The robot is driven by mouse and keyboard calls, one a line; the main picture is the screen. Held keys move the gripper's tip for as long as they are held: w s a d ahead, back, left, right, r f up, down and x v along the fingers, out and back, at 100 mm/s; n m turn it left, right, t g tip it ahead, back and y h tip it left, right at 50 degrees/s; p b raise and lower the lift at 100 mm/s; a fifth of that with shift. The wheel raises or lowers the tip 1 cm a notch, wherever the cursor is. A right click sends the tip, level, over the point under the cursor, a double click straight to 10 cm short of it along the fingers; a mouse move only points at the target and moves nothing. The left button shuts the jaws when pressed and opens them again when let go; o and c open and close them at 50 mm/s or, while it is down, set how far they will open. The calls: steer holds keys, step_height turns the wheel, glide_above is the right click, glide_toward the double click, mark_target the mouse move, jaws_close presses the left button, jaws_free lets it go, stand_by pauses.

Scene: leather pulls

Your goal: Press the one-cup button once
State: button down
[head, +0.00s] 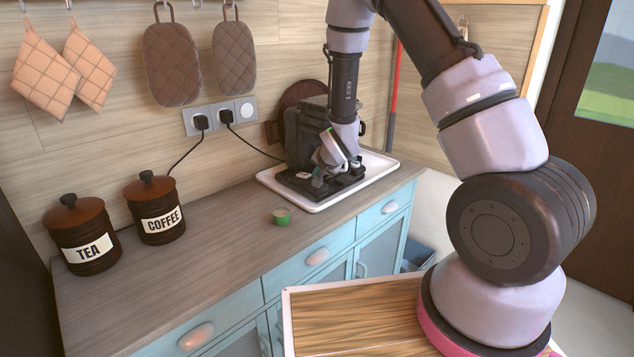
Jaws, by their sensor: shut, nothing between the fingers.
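A dark machine (303,135), likely the coffee maker, stands on a white tray (283,194) at the far end of the counter. My arm reaches down in front of it and hides part of its front. My gripper (317,182) is small in the head view, shut and empty, low over the machine's black base (339,190). I cannot tell whether the fingertips touch the machine. The one-cup button cannot be made out; it is too small or hidden behind my gripper.
A small green-sided cup or capsule (282,217) stands on the wooden counter (215,245) before the tray. Coffee (155,208) and tea (82,235) canisters stand at the left. A cord runs from the wall sockets (220,115) toward the machine. The middle counter is clear.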

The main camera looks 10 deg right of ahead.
steer(key=shift+f, duration=0.4)
stand_by(0.3)
steer(key=shift+r, duration=0.85)
steer(key=shift+r, duration=2.55)
